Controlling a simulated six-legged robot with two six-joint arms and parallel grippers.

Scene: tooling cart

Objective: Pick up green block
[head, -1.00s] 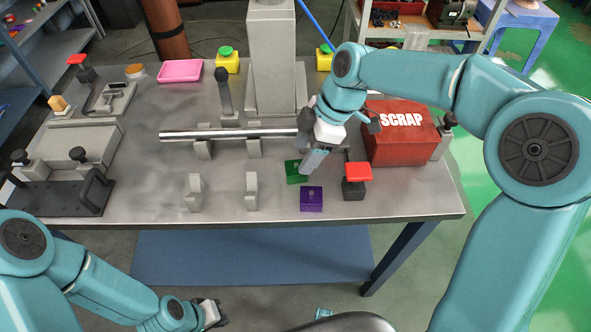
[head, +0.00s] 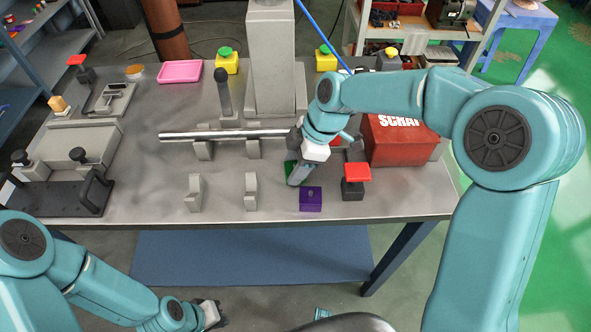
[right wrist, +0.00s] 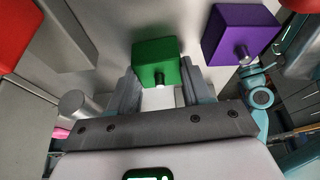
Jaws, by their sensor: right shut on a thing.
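The green block (head: 291,171) is on the grey cart top, mostly covered by my right gripper in the head view. In the right wrist view the green block (right wrist: 157,60) sits between the two fingers, with a small knob on it. My right gripper (head: 296,179) is shut on the green block; its fingers also show in the right wrist view (right wrist: 160,88). I cannot tell whether the block is clear of the cart top. My left gripper (head: 211,314) is low at the bottom of the head view, away from the cart top; its fingers are too small to judge.
A purple block (head: 310,201) stands just in front of the green one. A black block with a red top (head: 355,179) and the red SCRAP bin (head: 395,150) are to the right. A metal rod (head: 220,134) lies on grey supports behind.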

